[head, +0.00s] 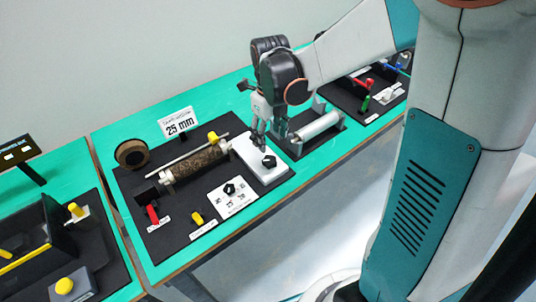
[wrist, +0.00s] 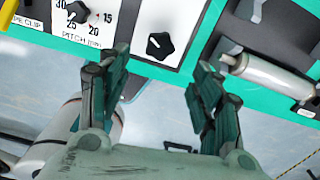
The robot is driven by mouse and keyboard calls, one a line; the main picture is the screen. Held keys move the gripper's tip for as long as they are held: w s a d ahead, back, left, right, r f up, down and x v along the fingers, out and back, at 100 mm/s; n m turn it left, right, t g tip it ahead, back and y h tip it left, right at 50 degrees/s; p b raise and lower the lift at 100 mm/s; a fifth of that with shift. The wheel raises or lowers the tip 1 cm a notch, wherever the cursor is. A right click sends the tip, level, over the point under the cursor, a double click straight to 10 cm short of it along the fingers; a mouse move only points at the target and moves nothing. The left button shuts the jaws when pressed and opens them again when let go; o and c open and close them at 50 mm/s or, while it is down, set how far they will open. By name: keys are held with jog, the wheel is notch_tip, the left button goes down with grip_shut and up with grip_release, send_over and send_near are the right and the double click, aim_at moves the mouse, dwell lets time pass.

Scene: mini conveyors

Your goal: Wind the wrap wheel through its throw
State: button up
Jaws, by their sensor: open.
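A black star-shaped knob (head: 268,160) sits on a white block (head: 262,176) at the right end of the black wrapping station; it looks like the wrap wheel, though no label on it is readable. In the wrist view the same black knob (wrist: 160,45) lies ahead of the fingers. My gripper (head: 259,143) is over the white block's far part, close to the knob. In the wrist view my gripper (wrist: 155,75) is open, its two fingers wide apart with nothing between them. No contact with the knob shows.
A dial plate with a second black knob (head: 229,188), marked PITCH, lies to the left. Behind are a brown wrapped roller (head: 200,162) and a 25 mm sign (head: 179,122). A metal roller unit (head: 316,126) stands right. The floor before the green table is clear.

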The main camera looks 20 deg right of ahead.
aim_at(270, 159)
notch_tip(270, 159, down, 10)
jog(key=b, duration=0.3)
jog(key=shift+r, duration=0.1)
jog(key=c, duration=1.1)
